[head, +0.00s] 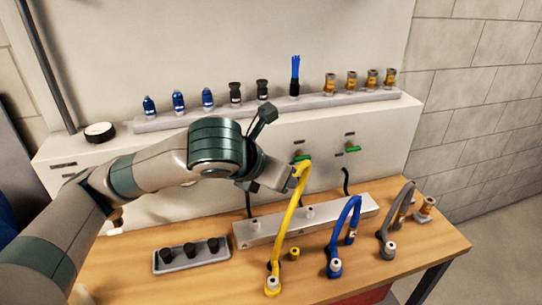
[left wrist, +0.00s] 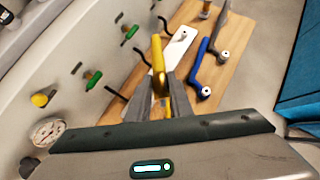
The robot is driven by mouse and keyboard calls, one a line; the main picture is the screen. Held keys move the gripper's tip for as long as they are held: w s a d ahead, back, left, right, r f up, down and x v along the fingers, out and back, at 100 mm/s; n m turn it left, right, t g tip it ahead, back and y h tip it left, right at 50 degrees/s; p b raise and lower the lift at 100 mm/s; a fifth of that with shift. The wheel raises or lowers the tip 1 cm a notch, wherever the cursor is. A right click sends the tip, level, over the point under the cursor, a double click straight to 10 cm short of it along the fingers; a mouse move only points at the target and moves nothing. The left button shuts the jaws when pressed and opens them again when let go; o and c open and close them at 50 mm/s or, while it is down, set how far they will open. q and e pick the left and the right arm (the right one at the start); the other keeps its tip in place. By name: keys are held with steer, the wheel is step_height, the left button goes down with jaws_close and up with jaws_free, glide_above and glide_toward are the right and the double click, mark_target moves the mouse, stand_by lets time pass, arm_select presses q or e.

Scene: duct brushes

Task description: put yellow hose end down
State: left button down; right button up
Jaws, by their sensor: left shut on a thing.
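The yellow hose (head: 290,222) arches over the bench. Its raised end is in my left gripper (head: 297,180), which is shut on it above the grey manifold bar (head: 350,208). The hose's other end, with a white tip, rests low on the wooden bench top (head: 205,290). In the left wrist view the yellow hose (left wrist: 158,60) rises between the two fingers of my left gripper (left wrist: 160,88). My right gripper is not in view.
A blue hose (head: 345,225) and a grey hose (head: 400,210) stand to the right. A small yellow fitting (head: 294,253) sits beside the yellow hose. A tray with black fittings (head: 191,256) lies at left. Green-handled valves (head: 303,157) are on the panel behind.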

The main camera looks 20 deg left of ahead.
arm_select(q)
steer(key=s+d+f+m+g+h, duration=0.1)
steer(key=s+d+f+m+h, duration=0.2)
steer(key=s+d, duration=0.3)
steer(key=shift+s+d+m+g, duration=0.25)
steer(key=shift+d+m+g, duration=0.15)
steer(key=shift+d+m, duration=0.35)
steer(key=shift+f, duration=0.1)
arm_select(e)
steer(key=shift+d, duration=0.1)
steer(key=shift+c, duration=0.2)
